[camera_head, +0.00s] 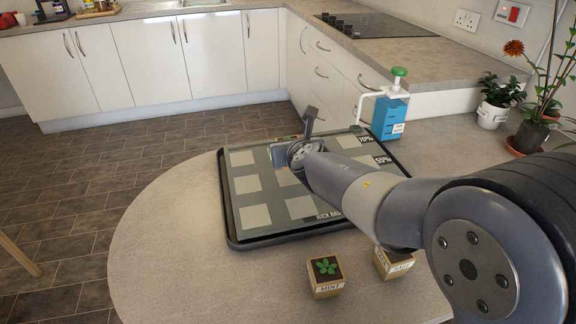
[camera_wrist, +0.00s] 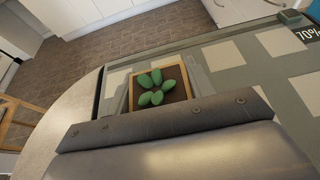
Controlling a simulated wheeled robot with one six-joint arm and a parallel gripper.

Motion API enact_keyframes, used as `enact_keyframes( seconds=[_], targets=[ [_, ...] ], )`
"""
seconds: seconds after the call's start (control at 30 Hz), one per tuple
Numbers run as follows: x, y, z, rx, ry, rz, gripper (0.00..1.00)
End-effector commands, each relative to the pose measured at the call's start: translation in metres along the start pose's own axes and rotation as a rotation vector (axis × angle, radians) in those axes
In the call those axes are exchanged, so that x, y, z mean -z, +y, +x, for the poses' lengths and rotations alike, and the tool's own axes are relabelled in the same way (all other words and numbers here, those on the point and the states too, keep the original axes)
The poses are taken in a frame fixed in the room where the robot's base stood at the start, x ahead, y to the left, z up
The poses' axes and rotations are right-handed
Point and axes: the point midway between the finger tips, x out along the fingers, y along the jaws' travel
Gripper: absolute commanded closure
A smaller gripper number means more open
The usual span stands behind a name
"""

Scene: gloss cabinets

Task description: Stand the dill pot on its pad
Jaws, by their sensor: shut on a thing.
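My gripper (camera_head: 290,150) is over the back left part of a dark-rimmed tray (camera_head: 233,238). It is shut on a small square wooden herb pot (camera_wrist: 136,101) with dark soil and green leaves, seen from above in the wrist view. The pot's label is out of sight, so I cannot confirm it is the dill. In the head view my gripper mostly hides it. The grey-green tray board carries rows of pale square pads (camera_head: 255,216); I cannot tell which is the dill pad. Whether the pot touches the board is unclear.
A mint pot (camera_head: 326,277) stands on the counter in front of the tray. Another herb pot (camera_head: 394,264) beside it is partly hidden by my arm. The counter left of the tray (camera_head: 165,245) is clear.

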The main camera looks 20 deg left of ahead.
Motion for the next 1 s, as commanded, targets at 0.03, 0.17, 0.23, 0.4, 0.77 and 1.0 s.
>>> enact_keyframes(
  seconds=[0.03,0.17,0.23,0.4,0.77,1.0],
  targets=[
    [0.002,0.0,0.001,0.0,-0.001,0.0,0.74],
    [0.007,0.0,0.003,0.0,-0.001,0.0,0.74],
    [0.013,0.0,0.005,0.0,0.0,0.001,0.74],
    [0.032,0.0,0.013,0.001,0.0,0.0,0.74],
    [0.036,0.0,0.015,0.001,-0.001,0.001,0.74],
    [0.039,0.0,0.016,0.0,0.0,0.0,0.43]
  ],
)
